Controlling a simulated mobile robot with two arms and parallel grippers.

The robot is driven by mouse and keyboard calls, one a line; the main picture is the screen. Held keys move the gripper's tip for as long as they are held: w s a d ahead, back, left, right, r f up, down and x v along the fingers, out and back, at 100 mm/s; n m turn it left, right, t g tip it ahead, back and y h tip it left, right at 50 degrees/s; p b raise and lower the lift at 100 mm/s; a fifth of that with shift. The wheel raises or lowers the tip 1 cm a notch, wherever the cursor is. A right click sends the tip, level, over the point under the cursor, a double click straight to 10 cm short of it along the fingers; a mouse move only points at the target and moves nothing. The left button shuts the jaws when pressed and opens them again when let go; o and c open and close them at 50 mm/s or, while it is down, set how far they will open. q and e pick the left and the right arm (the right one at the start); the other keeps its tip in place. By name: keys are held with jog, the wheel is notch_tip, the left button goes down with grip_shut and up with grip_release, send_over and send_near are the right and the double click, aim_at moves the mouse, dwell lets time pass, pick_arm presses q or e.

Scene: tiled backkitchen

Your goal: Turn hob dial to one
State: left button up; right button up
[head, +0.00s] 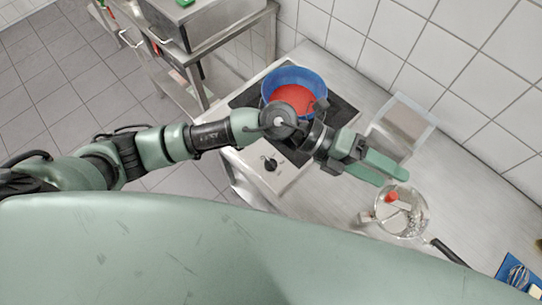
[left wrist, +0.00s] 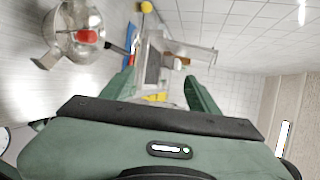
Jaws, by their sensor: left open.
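The hob dial (head: 270,164) is a black knob on the white front panel of the hob (head: 284,178). A blue pot (head: 295,77) with red contents stands on the hob's black top. My left gripper (head: 398,176) is open and empty, to the right of the dial and apart from it, over the counter near a metal pot. Its two green fingers also show in the left wrist view (left wrist: 160,90), spread apart with nothing between them. The dial does not clearly show in the left wrist view. My right gripper is in neither view.
A metal pot (head: 416,216) with a red item (head: 391,196) stands on the counter close to my left fingertips. A clear container (head: 405,117) lies near the tiled wall. A blue item (head: 515,271) is at the far right. A metal table (head: 210,42) stands at the upper left.

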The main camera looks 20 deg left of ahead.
pick_arm(q)
jog(key=a+f+m+y, duration=0.2)
jog(key=a+f+y, duration=0.3)
jog(key=a+f, duration=0.15)
jog(key=m+t+y, duration=0.1)
jog(key=t+y, duration=0.1)
jog(key=y, duration=0.8)
send_over(270, 161)
notch_tip(270, 161, down, 8)
jog(key=shift+r+p, duration=0.1)
jog(key=shift+p, duration=0.2)
notch_tip(270, 161, down, 8)
jog(key=shift+d+r+p, duration=0.15)
jog(key=shift+r+p, duration=0.05)
jog(key=shift+p, duration=1.05)
grip_shut()
